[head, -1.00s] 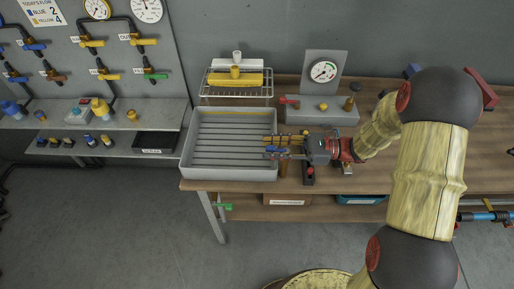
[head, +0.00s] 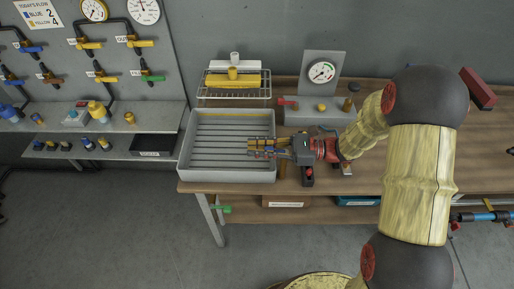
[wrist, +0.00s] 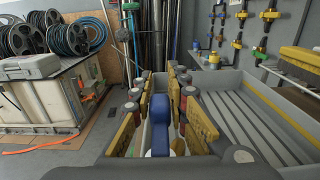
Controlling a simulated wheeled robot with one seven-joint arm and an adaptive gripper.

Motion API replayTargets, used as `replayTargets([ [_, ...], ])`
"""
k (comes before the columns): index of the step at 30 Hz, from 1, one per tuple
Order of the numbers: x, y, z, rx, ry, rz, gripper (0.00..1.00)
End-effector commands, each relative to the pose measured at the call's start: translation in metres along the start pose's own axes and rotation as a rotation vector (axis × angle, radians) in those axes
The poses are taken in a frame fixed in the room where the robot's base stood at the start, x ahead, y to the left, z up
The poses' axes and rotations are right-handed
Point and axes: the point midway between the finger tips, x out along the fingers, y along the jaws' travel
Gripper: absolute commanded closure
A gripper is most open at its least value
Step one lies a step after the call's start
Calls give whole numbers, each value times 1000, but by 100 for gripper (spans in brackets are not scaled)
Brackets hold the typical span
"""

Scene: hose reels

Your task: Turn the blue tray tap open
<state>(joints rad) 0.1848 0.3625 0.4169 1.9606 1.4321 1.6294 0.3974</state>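The blue tray tap (wrist: 163,128) shows in the wrist view as a blue lever between my gripper's two fingers, low in the middle of the picture. My gripper (wrist: 158,92) looks open around it, with gaps beside the lever; I cannot tell of any firm contact. In the head view, my gripper (head: 250,147) points left over the right part of the grey tray (head: 187,150), and its fingers mostly hide the tap. The ribbed grey tray also fills the right of the wrist view (wrist: 240,82).
A wire rack (head: 236,93) with a yellow block stands behind the tray. A gauge panel (head: 322,75) and a red-handled valve block (head: 300,112) stand to its right. A green tap (head: 221,209) hangs below the table. A wall of coloured taps (head: 90,45) is at left.

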Motion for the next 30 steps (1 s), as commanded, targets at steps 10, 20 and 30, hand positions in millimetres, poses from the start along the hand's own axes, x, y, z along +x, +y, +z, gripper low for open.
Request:
replayTargets([
  [10,0,0,0,0,0,0,100],
  [20,0,1,0,0,0,16,100],
  [30,-1,16,2,2,1,187,100],
])
